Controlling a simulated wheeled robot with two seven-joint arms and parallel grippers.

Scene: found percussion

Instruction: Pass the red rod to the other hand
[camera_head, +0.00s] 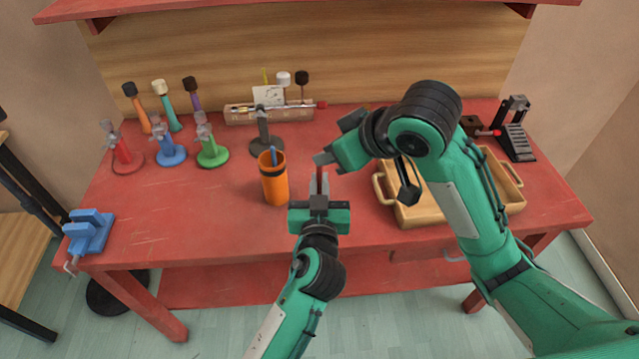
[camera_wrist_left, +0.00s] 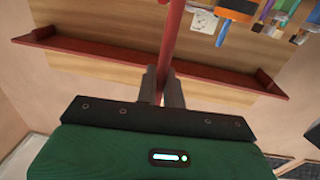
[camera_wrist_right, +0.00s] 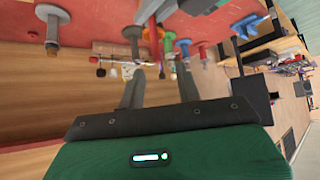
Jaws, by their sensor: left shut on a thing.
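The red rod (camera_wrist_left: 171,35) stands up from between the fingers of my left gripper (camera_wrist_left: 160,88) in the left wrist view. In the head view, my left gripper (camera_head: 319,188) is low at the table's front middle, pointing away from me, shut on the rod (camera_head: 321,173). My right gripper (camera_head: 322,160) comes in from the right just above and beyond it, close to the rod's upper part. In the right wrist view, the right gripper's fingers (camera_wrist_right: 158,85) are apart with nothing clearly between them. The rod's far end is hidden in the head view.
An orange cup (camera_head: 274,186) stands just left of the grippers. A wooden tray (camera_head: 408,217) lies right under my right arm. Coloured stands (camera_head: 212,155) and a rack (camera_head: 240,118) are behind. A blue vise (camera_head: 89,232) is at the left edge. The red table's (camera_head: 180,215) front left is clear.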

